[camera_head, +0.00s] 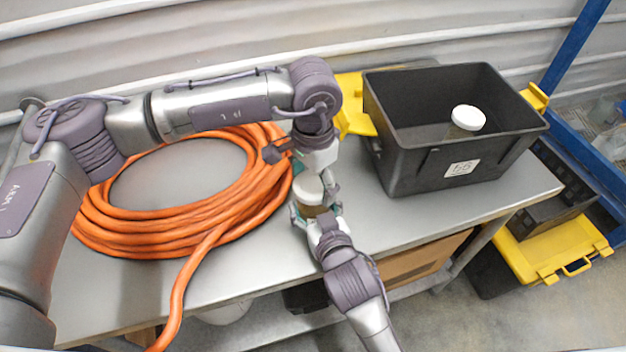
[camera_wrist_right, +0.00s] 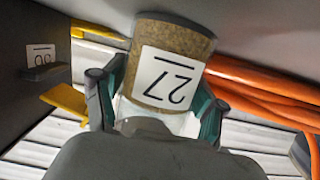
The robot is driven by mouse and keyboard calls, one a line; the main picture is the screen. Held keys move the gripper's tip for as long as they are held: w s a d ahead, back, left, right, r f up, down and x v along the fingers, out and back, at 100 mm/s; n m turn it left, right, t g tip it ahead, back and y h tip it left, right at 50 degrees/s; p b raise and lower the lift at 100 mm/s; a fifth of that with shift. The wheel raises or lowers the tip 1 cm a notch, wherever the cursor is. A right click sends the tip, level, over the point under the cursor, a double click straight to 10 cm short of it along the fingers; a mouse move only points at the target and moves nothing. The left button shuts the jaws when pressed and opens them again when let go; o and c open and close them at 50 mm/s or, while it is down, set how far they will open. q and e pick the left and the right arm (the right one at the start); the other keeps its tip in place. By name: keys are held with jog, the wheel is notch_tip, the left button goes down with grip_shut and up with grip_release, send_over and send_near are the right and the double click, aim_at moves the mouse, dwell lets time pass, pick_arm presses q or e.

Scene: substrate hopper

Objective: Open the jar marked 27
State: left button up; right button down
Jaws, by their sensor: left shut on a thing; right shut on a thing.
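The jar marked 27 (camera_wrist_right: 170,72) shows in the right wrist view with its label upside down and brown contents behind it. In the head view the jar (camera_head: 314,210) is near the bench's front edge, with a white lid (camera_head: 307,188) at its top. My right gripper (camera_head: 315,213) comes from the front and is shut on the jar; its fingers also flank the jar in the right wrist view (camera_wrist_right: 155,112). My left gripper (camera_head: 314,180) comes down from above and is shut at the white lid. Its fingers partly hide the lid. I cannot tell whether the jar touches the bench.
Orange hose (camera_head: 180,225) lies coiled on the bench left of the jar. A black bin (camera_head: 425,165) stands to the right, holding a white-lidded jar (camera_head: 467,120). Bare bench (camera_head: 400,222) shows between jar and bin.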

pick_arm(q)
jog(key=n, duration=0.7)
pick_arm(e)
jog(key=shift+f, duration=0.15)
pick_arm(q)
jog(key=n, duration=0.6)
jog(key=shift+n, duration=0.3)
jog(key=n, duration=0.4)
jog(key=shift+n, duration=0.3)
jog(key=n, duration=1)
jog(key=shift+n, duration=0.4)
jog(key=n, duration=0.6)
jog(key=shift+n, duration=0.4)
jog(key=n, duration=0.6)
jog(key=shift+n, duration=0.3)
jog(key=n, duration=0.6)
jog(key=shift+n, duration=0.3)
jog(key=n, duration=0.5)
jog(key=shift+r, duration=0.1)
